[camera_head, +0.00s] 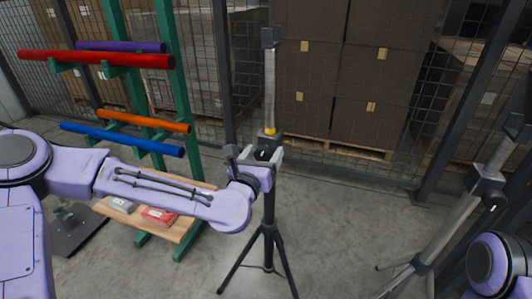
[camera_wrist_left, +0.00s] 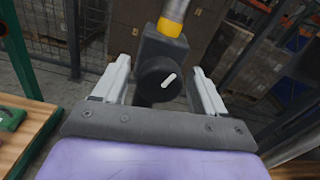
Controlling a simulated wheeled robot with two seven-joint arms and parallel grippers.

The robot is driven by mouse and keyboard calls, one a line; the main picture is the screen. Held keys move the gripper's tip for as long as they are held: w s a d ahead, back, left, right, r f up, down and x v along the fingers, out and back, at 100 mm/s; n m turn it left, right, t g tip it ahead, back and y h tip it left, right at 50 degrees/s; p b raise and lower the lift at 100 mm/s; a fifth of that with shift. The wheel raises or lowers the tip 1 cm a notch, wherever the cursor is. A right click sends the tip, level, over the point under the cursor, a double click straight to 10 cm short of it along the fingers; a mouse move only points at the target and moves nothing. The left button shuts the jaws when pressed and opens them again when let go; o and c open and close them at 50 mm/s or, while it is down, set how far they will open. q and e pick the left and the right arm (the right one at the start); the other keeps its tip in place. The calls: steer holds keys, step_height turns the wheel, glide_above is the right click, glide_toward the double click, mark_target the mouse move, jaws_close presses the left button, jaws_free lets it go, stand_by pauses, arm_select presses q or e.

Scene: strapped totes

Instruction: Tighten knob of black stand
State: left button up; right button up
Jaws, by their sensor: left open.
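The black stand (camera_head: 268,211) is upright on a tripod base in the middle of the head view, with a silver upper pole and a yellow ring below it. Its round black knob (camera_wrist_left: 159,79) with a white mark faces the camera in the left wrist view, on a dark clamp block. My left gripper (camera_wrist_left: 158,82) is open, with one finger on each side of the knob. I cannot tell whether the fingers touch it. In the head view my left gripper (camera_head: 262,157) is at the stand's clamp and hides the knob. My right gripper is not in view.
A green rack (camera_head: 172,90) with coloured tubes stands on the left, with small boxes on its wooden shelf (camera_head: 183,228). A grey stand (camera_head: 455,217) is on the right. Stacked brown boxes (camera_head: 345,75) stand behind mesh fencing. Bare floor (camera_head: 335,230) lies between the stands.

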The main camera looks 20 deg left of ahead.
arm_select(q)
steer(key=shift+a, duration=0.1)
steer(key=c, duration=1)
